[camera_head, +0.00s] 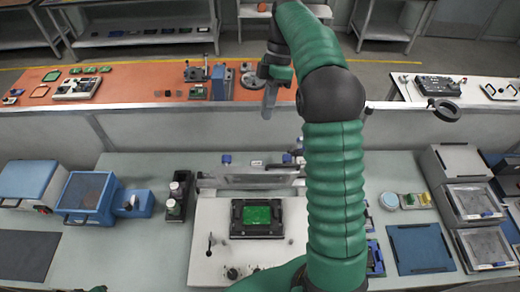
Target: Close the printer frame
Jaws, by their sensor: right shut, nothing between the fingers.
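The printer (213,262) stands on the bench in the middle, with a pale flat top. Its frame (240,182) is raised at the back edge, tilted up and seen nearly edge-on. A green circuit board (257,214) lies in a black holder (237,229) on the printer's top, uncovered. My right gripper (268,106) is shut and empty, held up in front of the camera. In the picture it lies above the frame, apart from it, over the orange bench's front edge. My right arm hides the printer's right side and part of the frame's right end. My left gripper is out of view.
Right are a blue mat (420,248), a round container (388,201) and stacked grey trays (481,203). An orange bench (140,84) with tools lies behind. Bare bench shows between bottles and printer.

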